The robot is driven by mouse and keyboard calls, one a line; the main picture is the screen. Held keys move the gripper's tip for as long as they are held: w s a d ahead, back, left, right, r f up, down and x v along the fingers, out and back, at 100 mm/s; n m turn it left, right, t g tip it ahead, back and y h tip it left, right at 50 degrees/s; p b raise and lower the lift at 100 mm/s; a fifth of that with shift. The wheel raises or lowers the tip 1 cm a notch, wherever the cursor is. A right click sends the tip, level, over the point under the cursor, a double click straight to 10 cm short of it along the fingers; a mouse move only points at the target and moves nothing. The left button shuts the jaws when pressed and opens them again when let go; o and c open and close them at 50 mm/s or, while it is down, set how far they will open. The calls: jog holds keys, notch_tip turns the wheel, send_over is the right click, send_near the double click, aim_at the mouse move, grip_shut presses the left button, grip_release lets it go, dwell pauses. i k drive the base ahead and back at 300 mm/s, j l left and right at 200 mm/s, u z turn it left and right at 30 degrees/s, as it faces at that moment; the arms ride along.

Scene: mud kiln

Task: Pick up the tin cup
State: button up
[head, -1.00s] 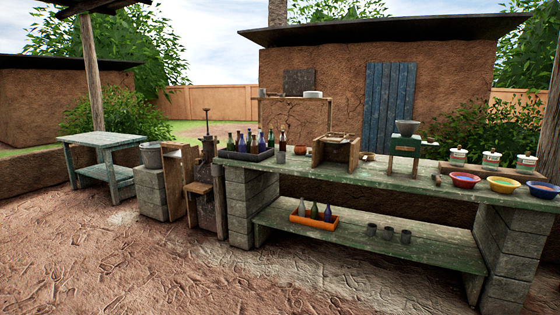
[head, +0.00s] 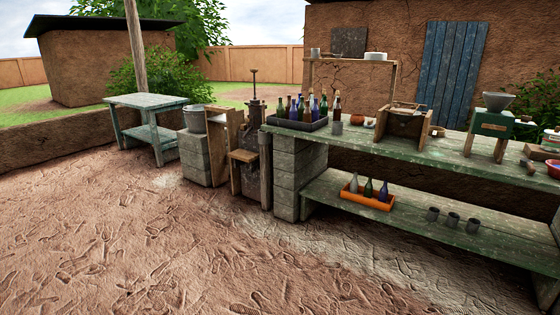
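Another small grey vessel (head: 315,53) sits on the raised rack behind. I cannot tell which of these is the tin cup. My gripper is not in view.
A dark tray of bottles (head: 300,125), a wooden box (head: 400,125) and a green grinder (head: 490,128) crowd the bench top. An orange crate (head: 350,194) holds three bottles below. A bucket (head: 194,118) stands left. The dirt floor (head: 150,240) in front is clear.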

aim_at(337, 126)
jog(key=i+j+u, duration=0.15)
jog(key=i, duration=2.5)
jog(key=i+z, duration=0.25)
jog(key=i, duration=0.2)
jog(key=i+j+z, duration=0.1)
jog(key=i+z, duration=0.15)
jog(key=i, duration=0.25)
jog(key=i+j+z, duration=0.25)
jog(key=i, duration=0.2)
